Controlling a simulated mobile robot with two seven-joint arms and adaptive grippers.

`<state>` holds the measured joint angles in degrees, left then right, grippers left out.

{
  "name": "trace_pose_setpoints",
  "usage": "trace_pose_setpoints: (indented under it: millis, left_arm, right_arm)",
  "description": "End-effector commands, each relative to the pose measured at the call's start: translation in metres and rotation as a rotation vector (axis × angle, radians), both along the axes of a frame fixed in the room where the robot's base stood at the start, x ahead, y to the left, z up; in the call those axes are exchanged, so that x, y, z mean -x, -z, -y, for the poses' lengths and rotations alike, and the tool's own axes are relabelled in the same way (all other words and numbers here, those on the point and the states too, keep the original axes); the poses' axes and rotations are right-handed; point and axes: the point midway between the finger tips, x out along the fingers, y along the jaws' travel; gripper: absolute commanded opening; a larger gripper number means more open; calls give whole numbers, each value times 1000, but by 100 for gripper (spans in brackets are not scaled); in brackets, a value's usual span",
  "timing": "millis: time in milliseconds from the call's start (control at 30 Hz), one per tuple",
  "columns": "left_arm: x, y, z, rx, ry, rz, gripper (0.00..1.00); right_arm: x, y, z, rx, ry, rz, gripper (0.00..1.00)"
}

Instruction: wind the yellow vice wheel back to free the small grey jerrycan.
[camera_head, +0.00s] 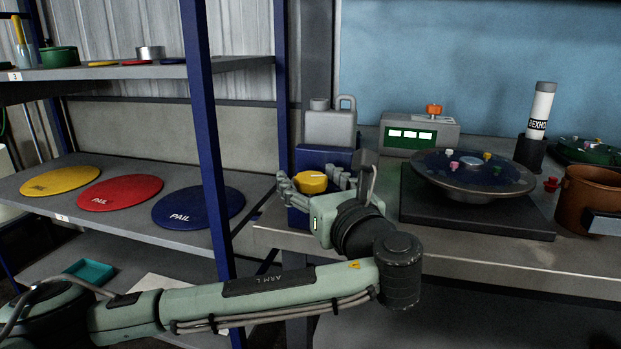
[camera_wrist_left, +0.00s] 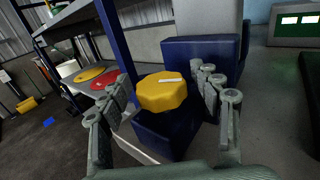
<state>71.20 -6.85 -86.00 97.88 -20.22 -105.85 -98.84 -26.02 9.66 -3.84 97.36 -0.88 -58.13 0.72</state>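The yellow vice wheel (camera_head: 311,182) sits on the front of the blue vice (camera_head: 324,158), at the left end of the bench. The small grey jerrycan (camera_head: 330,126) stands upright at the vice, behind the wheel. My left gripper (camera_head: 316,184) is open, with its fingers on either side of the wheel. In the left wrist view the wheel (camera_wrist_left: 162,92) lies between the spread fingers (camera_wrist_left: 165,105), with a white mark on its top. I see a gap between the fingers and the wheel there. My right gripper is not in view.
A blue rack post (camera_head: 208,130) stands just left of the vice, close to my left arm. Right of it are a grey device with a green panel (camera_head: 410,136), a round dark plate (camera_head: 472,173) on a black base and a brown pot (camera_head: 585,200).

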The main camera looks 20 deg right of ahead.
Motion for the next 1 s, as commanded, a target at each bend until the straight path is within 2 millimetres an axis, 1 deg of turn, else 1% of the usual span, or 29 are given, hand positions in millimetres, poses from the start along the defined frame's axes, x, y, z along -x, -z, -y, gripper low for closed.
trace_pose_setpoints:
  millis: [233,367,467,600,700,867,900,1000]
  left_arm:
    - [1,0,0,1,1,0,64]
    - [12,0,2,1,4,0,64]
    - [29,-1,3,2,6,0,64]
    - [62,3,6,4,8,-7,64]
    - [81,3,6,5,6,-10,64]
    - [99,1,6,4,1,-7,64]
    - [105,1,7,3,4,-5,64]
    - [114,1,7,2,3,-4,64]
  right_arm:
    - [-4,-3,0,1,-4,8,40]
    - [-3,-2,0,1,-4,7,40]
    - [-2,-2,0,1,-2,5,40]
    - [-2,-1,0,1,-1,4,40]
    - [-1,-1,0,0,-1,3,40]
    - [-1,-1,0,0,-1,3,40]
    - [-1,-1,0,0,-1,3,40]
    - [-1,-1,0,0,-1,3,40]
